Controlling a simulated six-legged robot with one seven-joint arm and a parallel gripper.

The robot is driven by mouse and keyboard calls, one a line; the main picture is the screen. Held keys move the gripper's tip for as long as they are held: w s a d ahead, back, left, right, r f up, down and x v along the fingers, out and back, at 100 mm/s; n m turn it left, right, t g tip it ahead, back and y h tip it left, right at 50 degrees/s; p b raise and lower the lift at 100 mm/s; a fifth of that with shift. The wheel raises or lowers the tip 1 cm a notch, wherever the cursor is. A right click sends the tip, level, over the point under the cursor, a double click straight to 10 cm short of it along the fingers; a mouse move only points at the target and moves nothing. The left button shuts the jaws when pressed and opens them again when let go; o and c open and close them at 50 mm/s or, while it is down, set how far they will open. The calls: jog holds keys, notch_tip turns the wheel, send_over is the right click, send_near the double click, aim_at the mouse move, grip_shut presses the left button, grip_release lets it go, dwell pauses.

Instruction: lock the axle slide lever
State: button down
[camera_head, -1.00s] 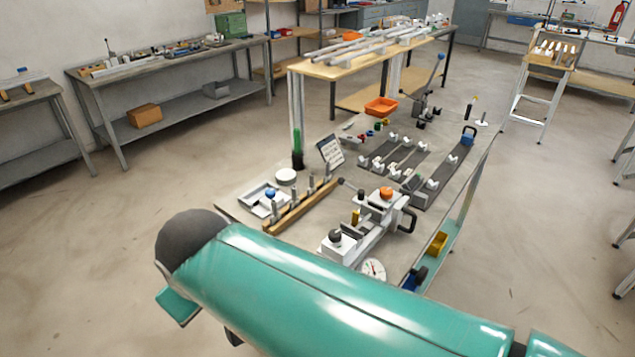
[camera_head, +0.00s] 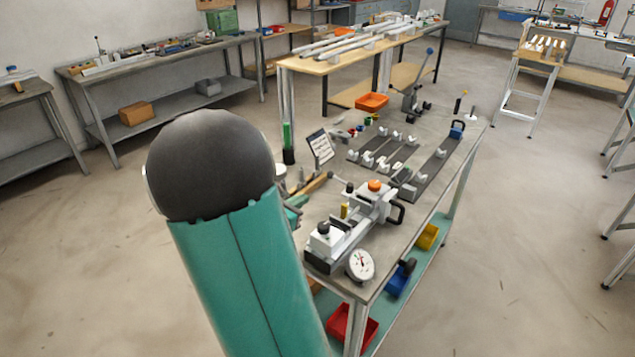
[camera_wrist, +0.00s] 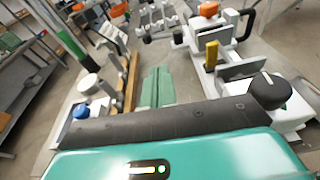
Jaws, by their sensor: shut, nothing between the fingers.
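The jig (camera_head: 350,225) is a pale block assembly on the near part of the grey bench. It has an orange knob (camera_head: 375,185), a black knob (camera_head: 323,228), a brass-yellow upright pin (camera_head: 344,210) and a black loop handle (camera_head: 397,213). I cannot tell for sure which part is the axle slide lever. In the wrist view the black knob (camera_wrist: 268,90) is at right and the yellow pin (camera_wrist: 211,56) is nearer the middle. My gripper (camera_wrist: 158,72) is shut and empty, its teal fingers together left of the jig, touching none of its parts. In the head view my arm mostly hides it.
A dial gauge (camera_head: 360,265) is at the jig's front. A wooden peg rack (camera_wrist: 130,80) and white round piece (camera_wrist: 89,84) lie left of my fingers. A sign (camera_head: 319,147), green-topped post (camera_head: 288,145), orange tray (camera_head: 372,102) and blue-handled lever (camera_head: 425,65) stand farther back.

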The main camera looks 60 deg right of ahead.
aim_at(336, 179)
jog(key=shift+n, duration=0.5)
jog(key=x, duration=1.5)
jog(key=shift+w+r, duration=0.1)
jog(key=shift+w, duration=0.3)
